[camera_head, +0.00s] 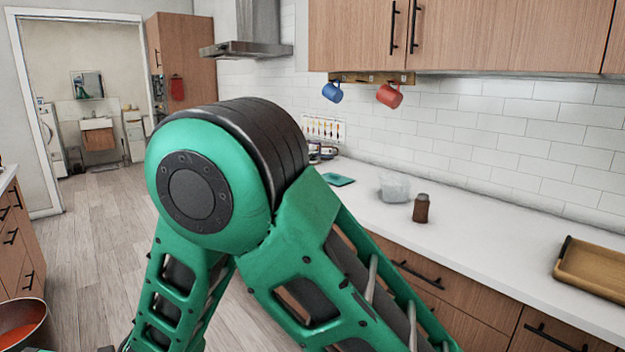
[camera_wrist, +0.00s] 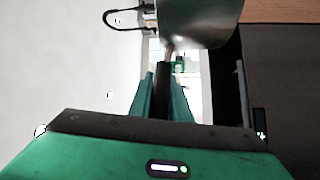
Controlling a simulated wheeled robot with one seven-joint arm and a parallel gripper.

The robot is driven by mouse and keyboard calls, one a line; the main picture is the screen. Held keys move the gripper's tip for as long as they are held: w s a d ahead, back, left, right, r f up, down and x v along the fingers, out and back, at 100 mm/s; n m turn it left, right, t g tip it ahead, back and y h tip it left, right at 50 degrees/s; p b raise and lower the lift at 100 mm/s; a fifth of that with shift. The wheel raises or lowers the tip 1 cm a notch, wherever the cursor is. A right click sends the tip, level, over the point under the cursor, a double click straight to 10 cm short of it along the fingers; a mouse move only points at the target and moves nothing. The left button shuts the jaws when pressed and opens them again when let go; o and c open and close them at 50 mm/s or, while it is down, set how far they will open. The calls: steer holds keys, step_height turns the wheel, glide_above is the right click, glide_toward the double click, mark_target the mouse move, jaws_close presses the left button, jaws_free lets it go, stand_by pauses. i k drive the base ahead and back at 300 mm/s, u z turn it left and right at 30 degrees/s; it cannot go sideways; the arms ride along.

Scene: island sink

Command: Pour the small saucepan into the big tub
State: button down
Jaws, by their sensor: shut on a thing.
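In the wrist view, my gripper (camera_wrist: 162,92) is shut on the dark handle of a metal saucepan (camera_wrist: 196,22). The pan's shiny outside shows at the top of that view; its inside is hidden there. In the head view, a metal pan with orange-red contents (camera_head: 20,322) is cut off at the lower left corner. It looks like the held saucepan, but its handle and my gripper are not clear there. A clear plastic tub (camera_head: 395,187) stands open on the white counter, right of my raised arm. No other tub shows.
A brown jar (camera_head: 421,208) stands just right of the tub. A teal board (camera_head: 338,180) lies left of it, and a wooden tray (camera_head: 592,272) lies far right. Blue (camera_head: 332,92) and red (camera_head: 389,96) mugs hang above the counter. My arm blocks the middle of the head view.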

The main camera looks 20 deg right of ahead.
mark_target(393, 188)
steer(key=i, duration=1.35)
steer(key=z, duration=2.25)
steer(key=k, duration=0.5)
steer(key=u, duration=0.05)
